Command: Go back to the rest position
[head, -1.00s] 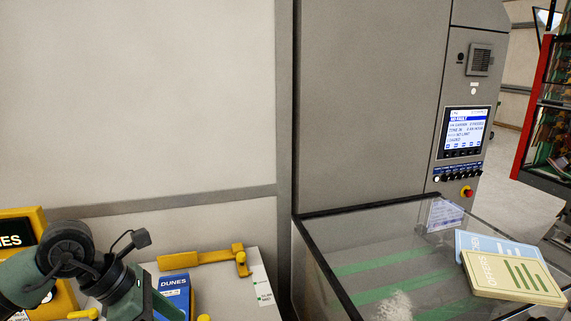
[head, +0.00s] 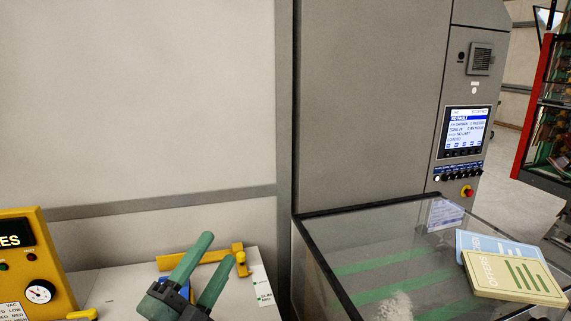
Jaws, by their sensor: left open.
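My left gripper (head: 210,263) is at the lower left, over the pale worktop (head: 105,288). Its two green fingers are apart and point up and to the right, and nothing shows between them. Behind the fingers is a yellow bracket (head: 222,256) on the worktop. Only a small blue part of the DUNES box (head: 185,290) shows; the gripper hides the rest. My right gripper is out of view.
A yellow control box (head: 25,262) with a gauge stands at the far left. A glass-topped case (head: 400,262) at right carries a cream book (head: 512,278) and a blue book (head: 484,243). A grey cabinet with a lit screen (head: 466,131) stands behind it.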

